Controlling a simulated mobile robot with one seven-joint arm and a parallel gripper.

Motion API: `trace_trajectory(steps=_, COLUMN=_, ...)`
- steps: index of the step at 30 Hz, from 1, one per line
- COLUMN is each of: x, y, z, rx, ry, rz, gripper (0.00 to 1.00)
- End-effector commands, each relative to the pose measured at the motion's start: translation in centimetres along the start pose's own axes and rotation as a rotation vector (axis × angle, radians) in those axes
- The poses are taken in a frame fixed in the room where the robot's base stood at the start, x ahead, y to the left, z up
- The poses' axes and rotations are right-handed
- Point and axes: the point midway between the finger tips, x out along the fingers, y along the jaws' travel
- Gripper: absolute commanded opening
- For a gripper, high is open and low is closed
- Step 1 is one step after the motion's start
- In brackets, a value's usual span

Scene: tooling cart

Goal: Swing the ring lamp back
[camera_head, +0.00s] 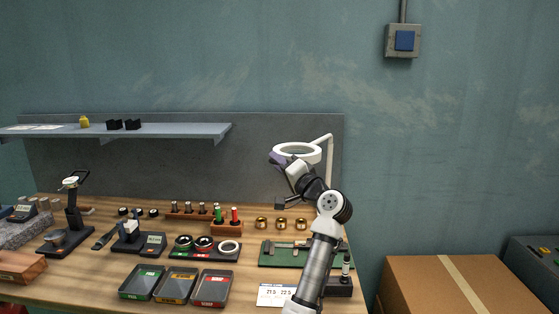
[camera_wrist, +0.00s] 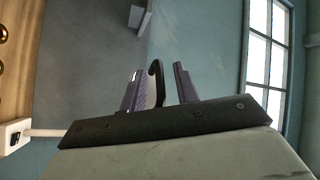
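The ring lamp (camera_head: 297,148) has a white ring head on a pale jointed arm (camera_head: 331,160) at the right end of the bench. In the head view my gripper (camera_head: 277,160) is up at the ring's lower left edge, overlapping it. In the wrist view the two fingers of my gripper (camera_wrist: 158,86) stand apart, with a dark upright hooked piece (camera_wrist: 156,80) between them. Gaps show beside it, so the fingers do not look closed on it. I cannot tell for sure whether this piece belongs to the lamp. My wrist hides part of the lamp.
A shelf (camera_head: 150,132) runs along the back panel at left. The bench (camera_head: 110,262) below carries trays, gauges, brass rings (camera_head: 281,224) and a green mat (camera_head: 266,257). A cardboard box (camera_head: 420,285) stands to the right. The air above the bench's middle is clear.

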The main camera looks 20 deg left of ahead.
Motion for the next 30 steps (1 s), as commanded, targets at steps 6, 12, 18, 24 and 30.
trace_trajectory(steps=6, x=0.15, y=0.02, z=0.00, rx=0.000, ry=0.000, rz=0.000, gripper=0.31)
trace_trajectory(steps=12, x=0.14, y=0.02, z=0.01, rx=0.000, ry=0.000, rz=0.000, gripper=0.14)
trace_trajectory(steps=18, x=0.14, y=-0.01, z=0.01, rx=0.000, ry=0.000, rz=0.000, gripper=0.00)
trace_trajectory(steps=24, x=0.15, y=-0.04, z=0.02, rx=0.000, ry=0.000, rz=-0.001, gripper=0.00)
trace_trajectory(steps=30, x=0.29, y=-0.17, z=0.28, rx=0.000, ry=0.001, rz=-0.001, gripper=0.00)
